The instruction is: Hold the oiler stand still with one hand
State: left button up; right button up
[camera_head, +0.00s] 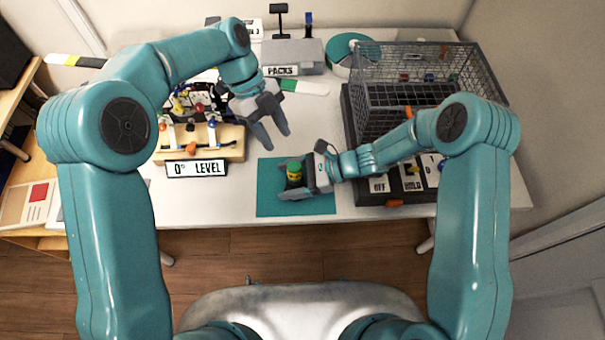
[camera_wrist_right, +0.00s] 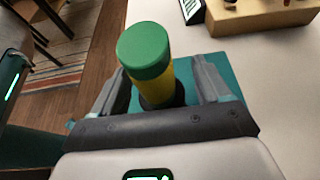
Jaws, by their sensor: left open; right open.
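The oiler (camera_head: 294,172) has a green cap and a yellow body and stands upright on the teal mat (camera_head: 265,205). In the right wrist view the oiler (camera_wrist_right: 150,65) rises from a dark round stand (camera_wrist_right: 172,101), whose lower part is hidden by my gripper. My right gripper (camera_head: 284,179) is open, with one finger on each side of the oiler and stand; gaps show beside the yellow body. Whether a finger touches the stand is unclear. My left gripper (camera_head: 277,140) is open and empty, above the table behind the mat.
A wooden block with the "0° LEVEL" sign (camera_head: 196,168) stands left of the mat. A wire cage (camera_head: 415,85) and dark panel with switches (camera_head: 411,184) are on the right. The "PACKS" box (camera_head: 291,53) is at the back.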

jog(key=shift+a+f, duration=0.15)
